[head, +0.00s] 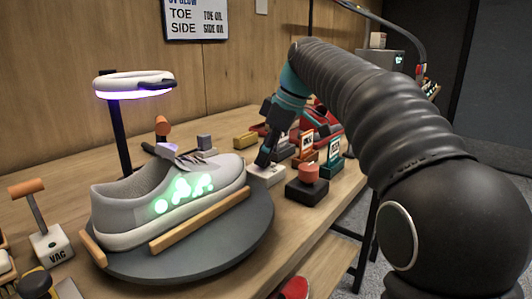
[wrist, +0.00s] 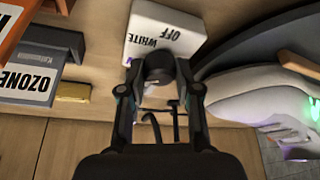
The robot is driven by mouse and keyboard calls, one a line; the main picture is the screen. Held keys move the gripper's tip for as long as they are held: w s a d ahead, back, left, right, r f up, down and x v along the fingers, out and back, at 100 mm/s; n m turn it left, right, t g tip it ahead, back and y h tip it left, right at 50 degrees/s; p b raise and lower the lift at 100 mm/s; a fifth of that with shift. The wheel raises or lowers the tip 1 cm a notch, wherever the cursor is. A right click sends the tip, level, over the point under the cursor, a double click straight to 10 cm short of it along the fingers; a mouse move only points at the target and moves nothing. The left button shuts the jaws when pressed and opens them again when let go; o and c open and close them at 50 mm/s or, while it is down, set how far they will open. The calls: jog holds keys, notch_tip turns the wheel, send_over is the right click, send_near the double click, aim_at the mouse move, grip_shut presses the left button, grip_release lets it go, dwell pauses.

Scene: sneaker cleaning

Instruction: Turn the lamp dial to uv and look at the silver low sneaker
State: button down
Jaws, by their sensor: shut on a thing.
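The silver low sneaker (head: 165,200) sits on a dark round turntable (head: 245,245), toe to the right. Bright green spots glow on its near side. The ring lamp (head: 133,85) above it shines violet. The lamp dial box (head: 268,174) is white and stands right of the turntable. In the wrist view, the dial box (wrist: 180,25) shows the words OFF and WHITE; the rest of its face is hidden. My gripper (head: 264,160) is down at the box. In the wrist view my gripper (wrist: 158,80) is shut on the dark round dial knob (wrist: 159,66).
A block marked VAC (head: 50,245) with an orange-topped lever stands at left. A red-topped button block (head: 308,188) and small sign cards stand right of my gripper. A red shoe (head: 325,130) is behind. A wall sign (head: 195,20) reads UV GLOW, TOE, SIDE.

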jog(key=c, duration=0.8)
grip_release()
jog(key=v, duration=1.2)
